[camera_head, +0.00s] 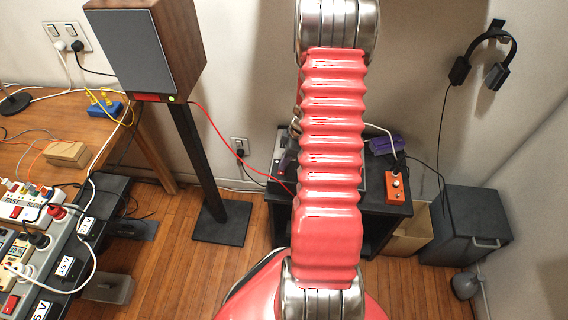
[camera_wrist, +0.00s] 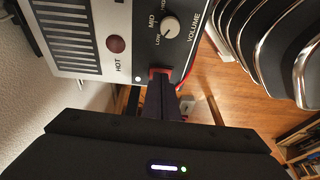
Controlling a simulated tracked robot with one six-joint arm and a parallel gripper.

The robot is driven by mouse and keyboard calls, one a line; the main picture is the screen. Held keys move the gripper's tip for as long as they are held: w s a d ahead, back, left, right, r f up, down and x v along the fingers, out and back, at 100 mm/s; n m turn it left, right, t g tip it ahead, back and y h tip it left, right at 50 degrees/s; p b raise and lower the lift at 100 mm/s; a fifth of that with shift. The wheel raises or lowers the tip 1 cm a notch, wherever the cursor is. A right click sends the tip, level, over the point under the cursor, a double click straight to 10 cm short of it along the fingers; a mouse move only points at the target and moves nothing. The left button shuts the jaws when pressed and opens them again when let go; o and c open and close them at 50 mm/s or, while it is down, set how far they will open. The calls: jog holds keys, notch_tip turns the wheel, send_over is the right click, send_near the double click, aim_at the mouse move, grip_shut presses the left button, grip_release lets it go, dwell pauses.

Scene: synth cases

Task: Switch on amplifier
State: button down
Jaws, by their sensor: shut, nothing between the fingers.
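The amplifier (camera_wrist: 125,68) fills the upper left of the wrist view. Its front panel has a white part with a dark red round piece (camera_wrist: 116,44) marked HOT and a black part with a silver knob (camera_wrist: 169,29) marked LOW and MID, beside the word VOLUME. A small red piece (camera_wrist: 159,71) shows at the panel's lower edge. My gripper (camera_wrist: 161,88) is shut and empty, its dark fingertips at or very near this red piece; I cannot tell whether they touch. In the head view my arm hides the gripper and most of the amplifier.
A black table (camera_head: 398,207) stands behind my arm, with an orange box (camera_head: 396,186) and a purple item (camera_head: 386,145) on it. A speaker (camera_head: 158,50) on a stand is to the left. A dark bin (camera_head: 470,225) is at the right. Curved chrome-edged black objects (camera_wrist: 275,50) lie right in the wrist view.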

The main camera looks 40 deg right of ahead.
jog(key=s+a+v, duration=0.1)
jog(key=a+v, duration=0.1)
jog(key=v, duration=1.1)
jog(key=shift+a+r, duration=0.3)
jog(key=shift+a, duration=0.1)
jog(key=s+a+r+m+t+h, duration=0.1)
jog(key=s+a+r+m, duration=0.2)
jog(key=a+r, duration=0.8)
jog(key=s+a+r+m+t+h, duration=0.1)
jog(key=s+a+r+m+t, duration=0.1)
jog(key=a+r, duration=0.9)
jog(key=s+a+m, duration=0.1)
jog(key=a+m, duration=0.1)
jog(key=a, duration=0.6)
jog(key=shift+s+m, duration=0.3)
jog(key=shift+s, duration=0.1)
